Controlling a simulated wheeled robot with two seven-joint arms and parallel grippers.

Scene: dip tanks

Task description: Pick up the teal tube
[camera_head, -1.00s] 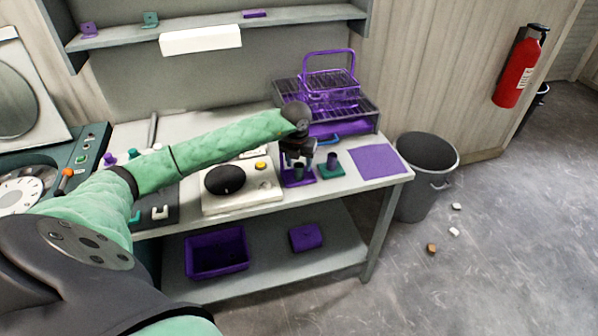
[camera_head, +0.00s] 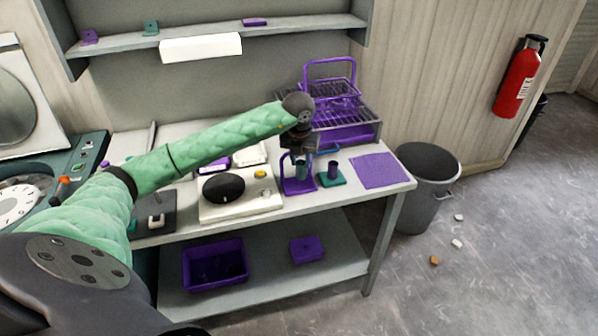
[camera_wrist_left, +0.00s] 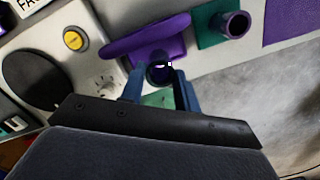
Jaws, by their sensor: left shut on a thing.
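My left gripper (camera_head: 303,158) is over the right part of the bench, pointing down. It is shut on the teal tube (camera_head: 301,170), which looks dark teal and upright. In the left wrist view, the blue fingers of the left gripper (camera_wrist_left: 160,88) stand on either side of the tube, and its round dark mouth shows between them. A purple holder (camera_wrist_left: 150,38) is right beside the tube. I cannot tell whether the tube's lower end is clear of the holder. My right gripper is not in view.
A teal holder with a purple tube (camera_wrist_left: 236,24) stands just right of the gripper. A purple mat (camera_head: 378,170) lies at the bench's right end. A purple basket and rack (camera_head: 345,132) stand behind. A white device with a black disc (camera_head: 224,187) is to the left.

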